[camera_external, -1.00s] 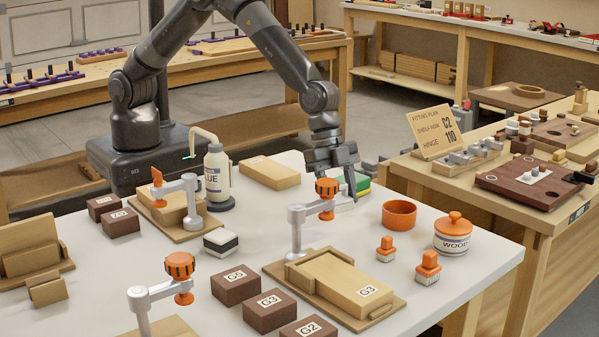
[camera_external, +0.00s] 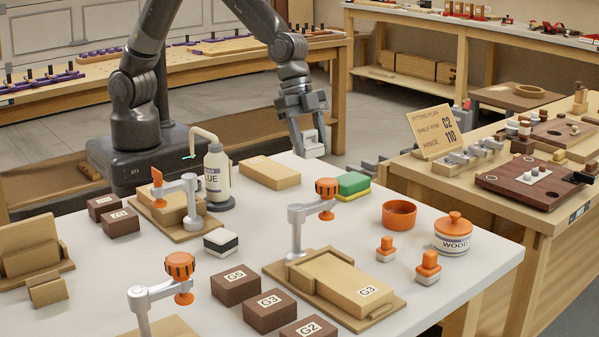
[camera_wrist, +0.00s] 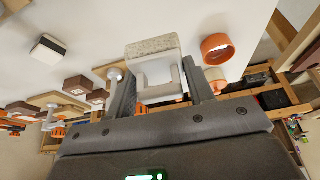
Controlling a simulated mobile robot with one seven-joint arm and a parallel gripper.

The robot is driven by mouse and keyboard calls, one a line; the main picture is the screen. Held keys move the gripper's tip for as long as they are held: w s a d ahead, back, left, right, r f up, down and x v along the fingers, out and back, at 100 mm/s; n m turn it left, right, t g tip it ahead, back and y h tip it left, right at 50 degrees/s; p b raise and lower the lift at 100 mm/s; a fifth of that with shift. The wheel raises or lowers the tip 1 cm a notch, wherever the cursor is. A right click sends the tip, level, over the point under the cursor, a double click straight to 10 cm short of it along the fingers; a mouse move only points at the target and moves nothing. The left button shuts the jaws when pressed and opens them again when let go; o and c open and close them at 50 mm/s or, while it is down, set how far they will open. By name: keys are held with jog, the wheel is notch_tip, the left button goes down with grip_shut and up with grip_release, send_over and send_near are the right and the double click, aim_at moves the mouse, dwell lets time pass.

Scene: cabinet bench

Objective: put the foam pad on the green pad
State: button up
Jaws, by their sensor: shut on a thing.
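My gripper (camera_external: 309,136) is shut on a pale block with a white body and a speckled face, apparently the foam pad (camera_external: 313,149). The foam pad also shows between the fingers in the wrist view (camera_wrist: 152,47). It is held in the air near the table's back edge. The green pad (camera_external: 352,182), green on top with a yellow layer below, lies on the white table to the right of and below my gripper in the external view. The two are apart. I cannot make out the green pad in the wrist view.
A wooden block (camera_external: 269,173) and a glue bottle (camera_external: 217,175) stand left of the green pad. A clamp with an orange knob (camera_external: 327,188) stands close in front of it. An orange ring (camera_external: 399,214) lies to its right.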

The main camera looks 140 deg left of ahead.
jog(key=s+a, duration=0.1)
jog(key=s+a+r, duration=0.1)
jog(key=s+a, duration=0.1)
jog(key=shift+a, duration=0.2)
send_over(355, 180)
jog(key=s, duration=0.1)
notch_tip(355, 180, down, 7)
jog(key=shift+s+d+r, duration=0.1)
jog(key=shift+s+d, duration=0.05)
jog(key=shift+f, duration=2.05)
jog(key=shift+f, duration=0.15)
jog(key=o, duration=1)
jog(key=shift+c, duration=0.2)
jog(key=v, duration=1.2)
jog(key=shift+d+r, duration=0.1)
jog(key=shift+r, duration=0.2)
